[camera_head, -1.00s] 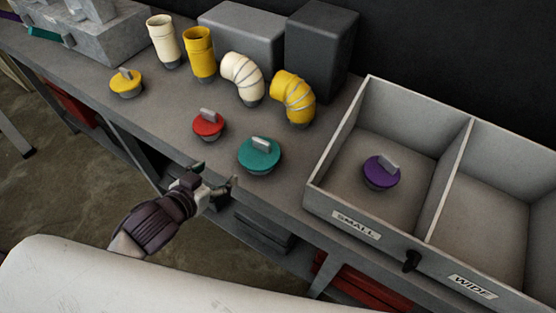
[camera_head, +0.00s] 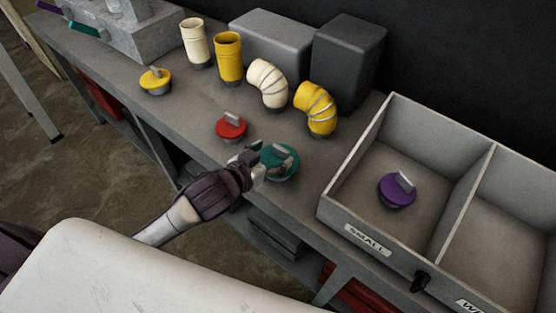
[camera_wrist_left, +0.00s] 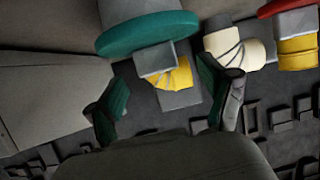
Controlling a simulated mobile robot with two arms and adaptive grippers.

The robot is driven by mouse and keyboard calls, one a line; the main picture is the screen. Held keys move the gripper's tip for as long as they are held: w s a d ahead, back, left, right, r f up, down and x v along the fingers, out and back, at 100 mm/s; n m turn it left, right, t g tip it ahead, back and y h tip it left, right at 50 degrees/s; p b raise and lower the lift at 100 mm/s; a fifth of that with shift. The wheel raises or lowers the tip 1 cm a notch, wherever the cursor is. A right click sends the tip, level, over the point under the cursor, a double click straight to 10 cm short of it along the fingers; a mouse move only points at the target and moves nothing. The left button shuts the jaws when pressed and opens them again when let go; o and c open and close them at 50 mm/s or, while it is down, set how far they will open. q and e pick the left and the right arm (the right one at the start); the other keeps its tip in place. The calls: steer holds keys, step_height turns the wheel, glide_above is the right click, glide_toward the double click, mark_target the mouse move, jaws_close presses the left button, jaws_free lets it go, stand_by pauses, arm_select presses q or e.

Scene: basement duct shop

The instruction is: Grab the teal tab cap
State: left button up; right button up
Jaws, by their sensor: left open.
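The teal tab cap (camera_head: 281,163) is a round disc with a grey tab on top, on the bench near its front edge. In the left wrist view the teal tab cap (camera_wrist_left: 147,34) shows with its grey tab just beyond the fingers. My left gripper (camera_head: 262,161) is at the cap's left side and hides part of it. In the left wrist view the left gripper (camera_wrist_left: 168,100) is open, with its two fingers apart and nothing between them. I cannot tell whether a finger touches the cap. My right gripper is not in view.
A red tab cap (camera_head: 230,127) lies close by, behind the left gripper. A yellow tab cap (camera_head: 156,81) is farther left. Yellow and cream duct pieces stand behind. A grey divided bin (camera_head: 342,222) stands at right, with a purple tab cap (camera_head: 397,189) in its SMALL compartment.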

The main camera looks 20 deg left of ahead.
mark_target(279, 150)
arm_select(q)
steer(key=x, duration=0.4)
steer(key=shift+d+p, duration=0.2)
steer(key=shift+p, duration=0.15)
steer(key=shift+s+r, duration=0.1)
steer(key=shift+c, duration=1)
steer(key=c, duration=1.1)
